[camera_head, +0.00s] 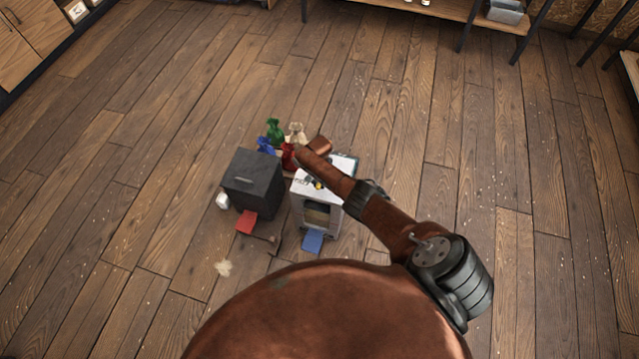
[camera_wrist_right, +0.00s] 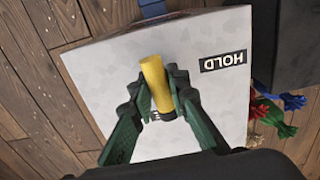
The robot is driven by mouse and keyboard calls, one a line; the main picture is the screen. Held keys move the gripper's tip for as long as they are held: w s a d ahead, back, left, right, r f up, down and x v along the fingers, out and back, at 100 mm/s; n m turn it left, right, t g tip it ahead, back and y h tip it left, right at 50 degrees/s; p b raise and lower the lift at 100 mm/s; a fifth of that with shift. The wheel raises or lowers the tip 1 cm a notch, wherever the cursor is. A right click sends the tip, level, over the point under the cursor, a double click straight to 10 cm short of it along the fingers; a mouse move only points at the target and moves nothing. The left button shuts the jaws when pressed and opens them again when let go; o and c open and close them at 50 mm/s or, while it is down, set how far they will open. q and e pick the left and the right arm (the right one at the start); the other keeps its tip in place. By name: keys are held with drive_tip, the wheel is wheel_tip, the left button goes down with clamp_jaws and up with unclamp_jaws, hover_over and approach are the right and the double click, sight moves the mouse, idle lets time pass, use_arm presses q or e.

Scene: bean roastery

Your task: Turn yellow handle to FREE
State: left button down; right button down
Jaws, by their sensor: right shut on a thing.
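The yellow handle (camera_wrist_right: 157,78) is a short, thick bar on the pale top of a white box (camera_wrist_right: 100,65). In the wrist view, it points toward the top edge, leaning slightly left. A black HOLD label (camera_wrist_right: 224,62) reads upside down to its right; I see no FREE label. My right gripper (camera_wrist_right: 160,104) has its dark green fingers shut on the handle, one on each side, near its lower end. In the head view, the white box (camera_head: 301,210) stands below my right arm, which hides part of its top. My left gripper is not in view.
A black box (camera_head: 250,180) with a red flap (camera_head: 246,222) stands left of the white box, which has a blue flap (camera_head: 313,241) in front. Green (camera_head: 274,130), blue, red and beige bags stand behind. The wooden floor around is largely clear.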

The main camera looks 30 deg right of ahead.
drive_tip(key=shift+d+m, duration=0.1)
drive_tip(key=shift+m, duration=1.1)
drive_tip(key=shift+d, duration=0.1)
drive_tip(key=c, duration=1.8)
unclamp_jaws()
drive_tip(key=shift+o, duration=0.2)
drive_tip(key=shift+r, duration=0.15)
drive_tip(key=shift+a+r, duration=0.2)
drive_tip(key=shift+r, duration=0.35)
wheel_tip(320, 180, up, 11)
drive_tip(key=shift+f, duration=0.15)
drive_tip(key=shift+d, duration=0.1)
